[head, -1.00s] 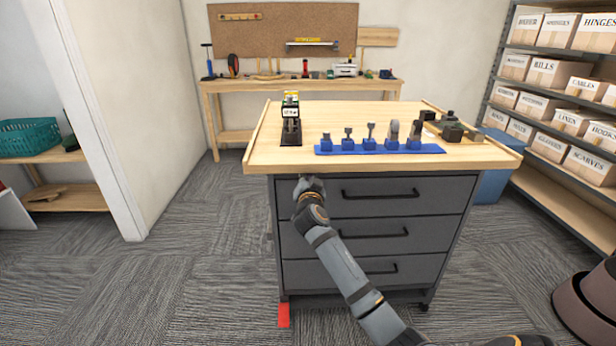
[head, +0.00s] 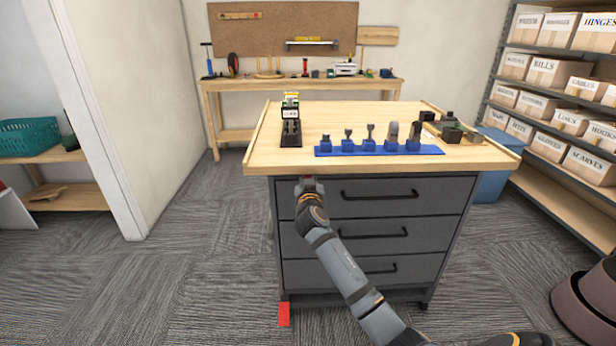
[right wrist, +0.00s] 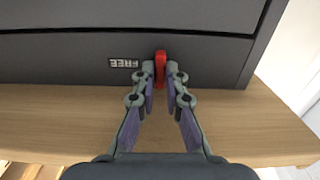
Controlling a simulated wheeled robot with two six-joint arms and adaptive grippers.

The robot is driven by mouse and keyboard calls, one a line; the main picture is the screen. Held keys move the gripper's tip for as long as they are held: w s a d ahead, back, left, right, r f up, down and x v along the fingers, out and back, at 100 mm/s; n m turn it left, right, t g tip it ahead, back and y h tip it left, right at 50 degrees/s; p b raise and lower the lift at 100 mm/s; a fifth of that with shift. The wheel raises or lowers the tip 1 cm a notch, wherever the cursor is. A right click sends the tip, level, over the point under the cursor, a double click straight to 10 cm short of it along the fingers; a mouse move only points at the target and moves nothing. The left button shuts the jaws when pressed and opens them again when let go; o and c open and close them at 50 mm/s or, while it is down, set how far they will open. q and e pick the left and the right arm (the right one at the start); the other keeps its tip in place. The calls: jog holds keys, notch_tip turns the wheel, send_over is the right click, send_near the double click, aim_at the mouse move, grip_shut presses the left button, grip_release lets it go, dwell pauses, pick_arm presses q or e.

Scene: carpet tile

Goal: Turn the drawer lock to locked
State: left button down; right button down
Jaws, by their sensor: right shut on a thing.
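The grey drawer cabinet (head: 375,215) stands under a wooden top, with its drawers closed. The red lock knob (right wrist: 160,68) is on the top drawer's front, near its upper left corner; in the right wrist view it looks long and upright. A small label reading FREE (right wrist: 126,63), upside down there, is beside the knob. My right gripper (right wrist: 162,76) is shut on the red lock knob, one finger on each side. In the head view my right gripper (head: 308,184) is at the drawer's upper left and mostly hides the knob. My left gripper is not in view.
The wooden top (head: 350,113) overhangs just above the gripper. On it are a black device (head: 291,125), a blue rack of tools (head: 380,149) and several dark parts (head: 455,131). The top drawer handle (head: 380,195) is to the right.

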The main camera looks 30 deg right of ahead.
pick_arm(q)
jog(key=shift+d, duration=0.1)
pick_arm(e)
jog(key=c, duration=1.7)
grip_release()
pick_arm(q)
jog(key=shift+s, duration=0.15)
pick_arm(e)
jog(key=v, duration=1.2)
jog(key=shift+f, duration=0.1)
